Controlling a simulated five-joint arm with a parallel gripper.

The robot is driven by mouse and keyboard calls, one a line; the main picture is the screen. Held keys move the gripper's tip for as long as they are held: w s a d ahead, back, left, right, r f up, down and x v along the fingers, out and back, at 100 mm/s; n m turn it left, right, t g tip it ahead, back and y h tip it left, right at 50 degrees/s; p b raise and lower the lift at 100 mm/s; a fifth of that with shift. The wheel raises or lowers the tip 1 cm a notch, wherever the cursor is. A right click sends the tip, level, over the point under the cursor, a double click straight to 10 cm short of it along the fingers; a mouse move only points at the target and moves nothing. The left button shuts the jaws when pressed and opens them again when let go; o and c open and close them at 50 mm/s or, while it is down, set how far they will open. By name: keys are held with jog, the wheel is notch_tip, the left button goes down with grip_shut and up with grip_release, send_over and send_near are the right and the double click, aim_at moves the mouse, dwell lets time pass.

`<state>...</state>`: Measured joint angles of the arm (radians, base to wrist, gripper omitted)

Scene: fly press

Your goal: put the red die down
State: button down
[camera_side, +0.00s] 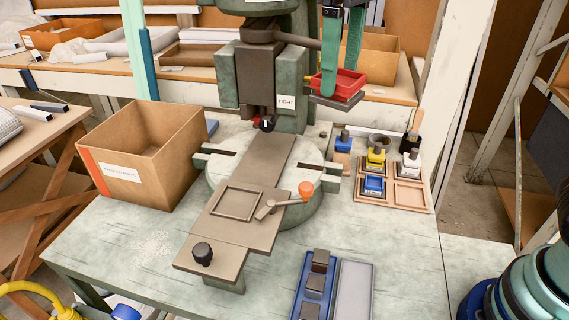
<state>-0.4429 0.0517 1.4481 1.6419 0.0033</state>
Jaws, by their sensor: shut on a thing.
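My gripper (343,72) is at the upper right of the press, its teal fingers pointing down. It is shut on the red die (350,84), held up in the air above the back of the bench. A grey plate shows just under the die; I cannot tell whether it belongs to it. The tan die rack (393,204) stands below and to the right, apart from the gripper. It holds a yellow die (376,157), a white die (411,161) and a blue die (373,184). Its front right compartment (410,194) looks empty.
The green fly press (295,65) stands at the centre back. Its slide plate (268,160) carries an empty square frame (237,203) and an orange-knobbed lever (305,188). A cardboard box (140,155) is left. A blue tray (316,292) with grey blocks is in front.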

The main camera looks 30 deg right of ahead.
jog(key=w+a+m, duration=0.4)
jog(key=a+m, duration=0.3)
jog(key=w+a+m, duration=0.4)
jog(key=a+m, duration=0.3)
jog(key=f, duration=2)
jog(key=shift+s+a+f, duration=0.15)
jog(key=shift+s+a, duration=0.05)
jog(key=shift+s, duration=0.05)
jog(key=shift+f, duration=0.15)
grip_release()
